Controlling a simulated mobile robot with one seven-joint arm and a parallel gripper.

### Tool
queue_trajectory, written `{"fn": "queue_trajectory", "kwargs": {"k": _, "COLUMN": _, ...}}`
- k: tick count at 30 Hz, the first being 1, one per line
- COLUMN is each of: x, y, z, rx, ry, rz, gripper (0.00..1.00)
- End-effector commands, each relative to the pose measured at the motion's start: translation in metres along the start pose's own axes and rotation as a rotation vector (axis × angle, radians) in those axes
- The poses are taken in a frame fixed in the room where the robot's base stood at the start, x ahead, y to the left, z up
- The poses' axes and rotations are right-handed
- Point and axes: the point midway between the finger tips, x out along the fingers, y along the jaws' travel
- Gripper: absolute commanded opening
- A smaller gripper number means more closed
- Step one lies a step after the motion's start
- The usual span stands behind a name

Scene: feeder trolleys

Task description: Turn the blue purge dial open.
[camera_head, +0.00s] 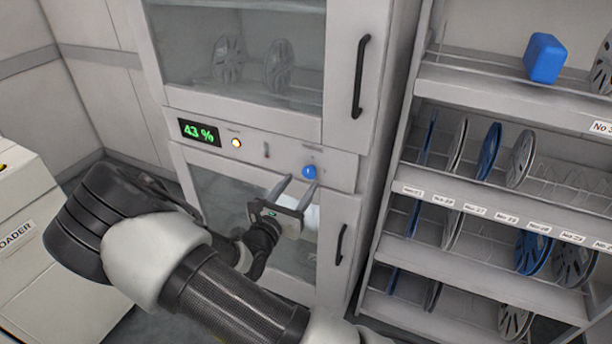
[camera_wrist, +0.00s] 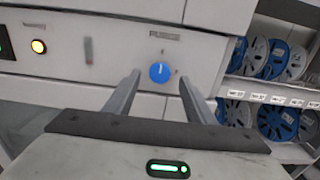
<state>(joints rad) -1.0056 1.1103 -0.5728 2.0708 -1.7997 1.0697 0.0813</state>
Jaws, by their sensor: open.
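The blue purge dial (camera_head: 309,172) sits on the light grey panel between the cabinet's upper and lower doors. In the wrist view the dial (camera_wrist: 159,72) is a round blue knob with a pale mark near its top, below a small label too blurred to read. My gripper (camera_head: 294,185) is open and empty in front of the panel. In the wrist view its two fingers (camera_wrist: 160,82) point toward the panel, one on each side of the dial in the picture. I cannot tell whether either finger touches the dial.
The panel also carries a green 43 % display (camera_head: 199,132), a yellow lit button (camera_head: 236,142) and a small grey switch (camera_head: 266,150). Dark door handles (camera_head: 360,76) stick out above and below. A rack of reels (camera_head: 488,152) stands right; a cream loader cabinet (camera_head: 40,270) stands left.

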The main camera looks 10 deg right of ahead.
Motion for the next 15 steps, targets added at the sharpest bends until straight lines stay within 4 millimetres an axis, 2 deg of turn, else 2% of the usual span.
{"fn": "queue_trajectory", "kwargs": {"k": 1, "x": 0.011, "y": -0.001, "z": 0.000, "rx": 0.001, "ry": 0.000, "rz": -0.004, "gripper": 0.50}}
{"fn": "queue_trajectory", "kwargs": {"k": 6, "x": 0.036, "y": 0.000, "z": 0.000, "rx": 0.001, "ry": 0.000, "rz": -0.001, "gripper": 0.50}}
{"fn": "queue_trajectory", "kwargs": {"k": 10, "x": 0.046, "y": -0.001, "z": 0.000, "rx": 0.002, "ry": 0.000, "rz": -0.002, "gripper": 0.50}}
{"fn": "queue_trajectory", "kwargs": {"k": 15, "x": 0.050, "y": 0.000, "z": 0.000, "rx": 0.001, "ry": 0.001, "rz": 0.000, "gripper": 0.50}}
